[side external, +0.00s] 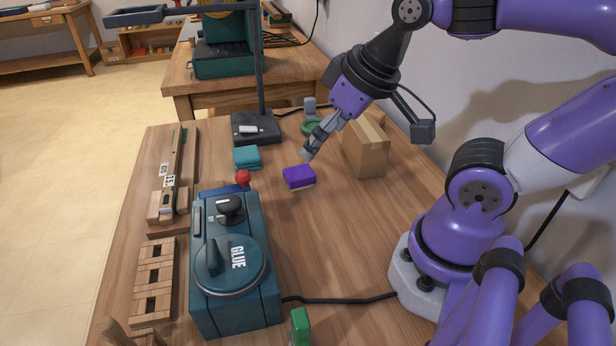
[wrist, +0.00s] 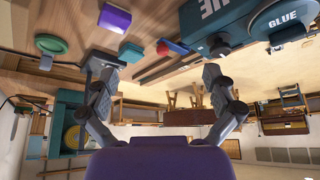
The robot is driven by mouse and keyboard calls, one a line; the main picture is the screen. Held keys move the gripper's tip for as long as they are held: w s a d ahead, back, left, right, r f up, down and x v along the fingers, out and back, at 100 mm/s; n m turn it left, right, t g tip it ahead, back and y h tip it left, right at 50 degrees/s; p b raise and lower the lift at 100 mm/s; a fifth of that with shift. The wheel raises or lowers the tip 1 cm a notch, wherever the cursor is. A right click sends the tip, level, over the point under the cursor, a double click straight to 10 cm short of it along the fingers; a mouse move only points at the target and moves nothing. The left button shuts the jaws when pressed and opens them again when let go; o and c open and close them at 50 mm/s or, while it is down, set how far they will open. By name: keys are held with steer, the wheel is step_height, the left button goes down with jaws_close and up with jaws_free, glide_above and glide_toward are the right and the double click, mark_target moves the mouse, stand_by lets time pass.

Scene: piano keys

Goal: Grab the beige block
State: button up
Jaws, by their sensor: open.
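No small block that is plainly beige shows in either view. A tan cardboard-like box (side external: 366,150) stands behind and to the right of my gripper in the side view. My gripper (side external: 307,153) is open and empty, tilted down to the left, just above and beside a purple block (side external: 299,177) with a paler lower side. In the wrist view my gripper (wrist: 156,65) has its fingers wide apart, and the purple block (wrist: 115,19) lies at the upper left. A teal block (side external: 246,157) lies farther left on the table; it also shows in the wrist view (wrist: 132,52).
A dark post base (side external: 255,128), green disc (side external: 312,128) and green block (side external: 300,327) are around. Wooden pieces (side external: 153,280) line the left edge.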

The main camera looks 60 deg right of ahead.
steer(key=w+d+r+m+g+h, duration=0.1)
steer(key=w+d+r+m+h, duration=0.15)
steer(key=w+d+m, duration=0.55)
steer(key=m+g+h, duration=0.2)
steer(key=m+g, duration=0.3)
steer(key=m, duration=0.6)
glide_toward(373, 113)
steer(key=x, duration=0.4)
steer(key=shift+w+f, duration=0.15)
steer(key=shift+f, duration=0.1)
steer(key=x, duration=0.6)
steer(key=shift+d, duration=0.25)
steer(key=c, duration=1.1)
